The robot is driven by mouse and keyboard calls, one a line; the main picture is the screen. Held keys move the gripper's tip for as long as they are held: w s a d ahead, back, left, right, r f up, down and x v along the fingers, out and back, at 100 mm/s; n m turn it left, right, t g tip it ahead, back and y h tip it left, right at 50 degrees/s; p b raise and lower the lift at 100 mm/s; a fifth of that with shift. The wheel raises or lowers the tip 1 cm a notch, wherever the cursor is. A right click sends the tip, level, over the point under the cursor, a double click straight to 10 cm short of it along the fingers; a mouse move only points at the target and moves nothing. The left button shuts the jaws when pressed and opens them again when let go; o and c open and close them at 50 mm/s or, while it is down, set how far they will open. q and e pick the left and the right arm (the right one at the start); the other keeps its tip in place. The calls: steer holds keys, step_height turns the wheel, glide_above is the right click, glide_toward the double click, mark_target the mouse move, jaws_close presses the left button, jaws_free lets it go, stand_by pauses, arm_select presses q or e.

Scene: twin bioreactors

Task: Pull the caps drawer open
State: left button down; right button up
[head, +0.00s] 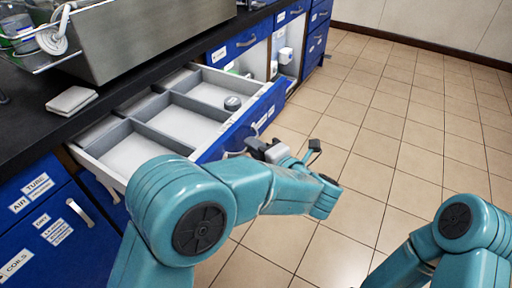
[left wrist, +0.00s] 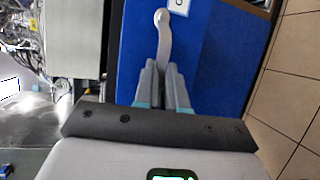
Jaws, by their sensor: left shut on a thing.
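A blue-fronted drawer (head: 214,148) stands open from the bench, its white inside split by grey dividers. The drawer's pale handle (left wrist: 163,38) shows clearly in the left wrist view. My left gripper (left wrist: 164,68) is shut on this handle, its two grey fingers around the handle's near part. In the head view my left gripper is at the drawer front, partly hidden by my arm. My right arm shows at the lower right; its gripper is out of view.
The black bench top (head: 22,138) holds a metal box (head: 150,38), a wire rack (head: 40,50) and a white pad (head: 72,100). Shut blue drawers (head: 35,225) lie nearer, and open shelves with white containers (head: 285,57) lie beyond. The tiled floor (head: 400,120) at right is clear.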

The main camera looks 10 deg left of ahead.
arm_select(q)
steer(key=shift+w+r, duration=0.1)
steer(key=c, duration=1.3)
jaws_free()
steer(key=shift+o, duration=0.4)
